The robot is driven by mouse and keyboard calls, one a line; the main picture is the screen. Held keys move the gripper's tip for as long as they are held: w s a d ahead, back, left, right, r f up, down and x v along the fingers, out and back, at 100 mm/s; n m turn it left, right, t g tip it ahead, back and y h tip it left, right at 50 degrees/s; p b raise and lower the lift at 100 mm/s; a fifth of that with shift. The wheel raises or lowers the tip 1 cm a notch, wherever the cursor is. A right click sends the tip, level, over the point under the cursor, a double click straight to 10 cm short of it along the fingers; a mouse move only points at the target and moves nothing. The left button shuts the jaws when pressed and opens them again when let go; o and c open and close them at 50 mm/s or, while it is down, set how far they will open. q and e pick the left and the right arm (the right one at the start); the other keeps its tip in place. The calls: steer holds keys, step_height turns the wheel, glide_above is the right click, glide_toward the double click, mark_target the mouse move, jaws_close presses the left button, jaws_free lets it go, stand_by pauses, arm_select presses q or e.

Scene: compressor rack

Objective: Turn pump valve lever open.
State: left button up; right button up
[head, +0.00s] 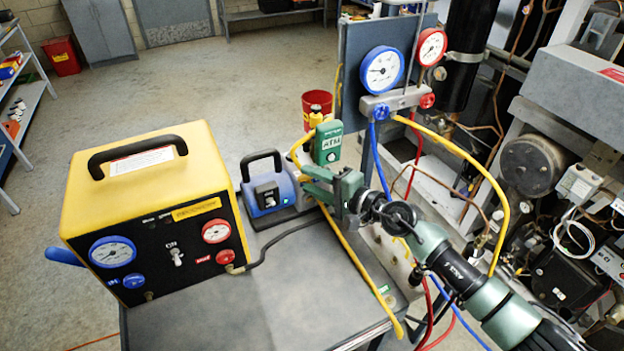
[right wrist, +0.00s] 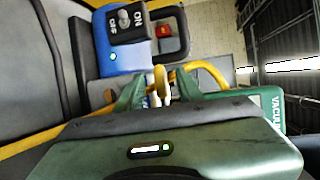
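The blue vacuum pump (head: 270,190) with a black handle stands on the grey cart. It shows in the right wrist view (right wrist: 112,58) with its ON/OFF switch (right wrist: 130,24). My right gripper (head: 306,179) reaches in from the right to the pump's right end, by the hose fitting. Its two green fingers (right wrist: 158,92) are apart. A small pale, yellowish upright piece (right wrist: 160,80), possibly the valve lever, shows between or just beyond them; contact cannot be told. In the head view the fingers hide the lever. My left gripper is not in view.
A green vacuum gauge (head: 328,142) stands close behind the gripper. Yellow hoses (head: 352,250) run past it. A yellow recovery machine (head: 150,190) stands left on the cart (head: 255,300). Manifold gauges (head: 382,70) and the compressor rack (head: 570,95) are at right. The cart's front is clear.

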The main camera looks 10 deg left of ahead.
steer(key=shift+a, duration=0.15)
jaws_close()
stand_by(1.4)
